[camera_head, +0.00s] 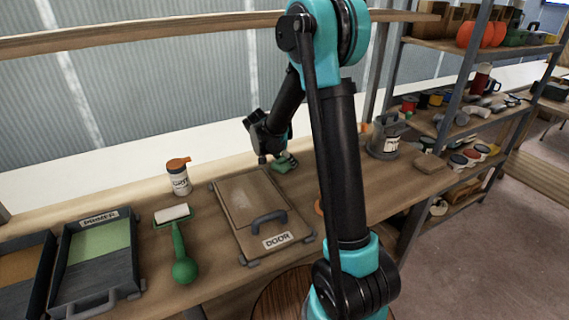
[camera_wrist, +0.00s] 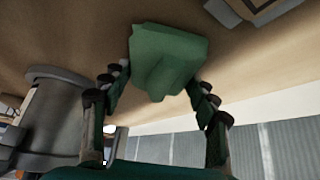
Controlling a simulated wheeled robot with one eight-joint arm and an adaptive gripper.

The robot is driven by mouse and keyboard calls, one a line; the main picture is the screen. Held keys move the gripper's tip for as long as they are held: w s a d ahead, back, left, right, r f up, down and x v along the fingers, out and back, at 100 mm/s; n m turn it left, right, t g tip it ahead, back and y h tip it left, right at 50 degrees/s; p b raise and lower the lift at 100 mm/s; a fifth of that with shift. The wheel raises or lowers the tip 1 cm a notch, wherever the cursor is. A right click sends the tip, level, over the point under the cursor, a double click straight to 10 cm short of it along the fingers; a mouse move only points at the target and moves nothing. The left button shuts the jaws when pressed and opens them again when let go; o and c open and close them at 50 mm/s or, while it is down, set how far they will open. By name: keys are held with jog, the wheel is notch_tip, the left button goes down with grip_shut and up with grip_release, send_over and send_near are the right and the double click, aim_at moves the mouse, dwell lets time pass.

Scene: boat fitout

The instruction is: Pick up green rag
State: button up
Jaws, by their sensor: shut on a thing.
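The green rag (camera_wrist: 165,62) is a crumpled, blocky piece of cloth between the fingers of my gripper (camera_wrist: 160,98) in the wrist view. My gripper is shut on it, with one finger on each side. In the head view the green rag (camera_head: 284,163) shows below and right of my gripper (camera_head: 268,158), low at the back of the wooden bench (camera_head: 220,206). I cannot tell whether the rag still touches the bench.
A panel marked DOOR (camera_head: 247,205) with a grey handle lies left of my gripper. A white bottle with an orange cap (camera_head: 179,178), a green-handled tool (camera_head: 180,250) and a PRIMER tray (camera_head: 98,242) stand farther left. A grey container (camera_head: 383,140) stands right, beside loaded shelves (camera_head: 470,125).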

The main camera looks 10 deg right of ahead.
notch_tip(320, 180, up, 20)
dwell(0.6)
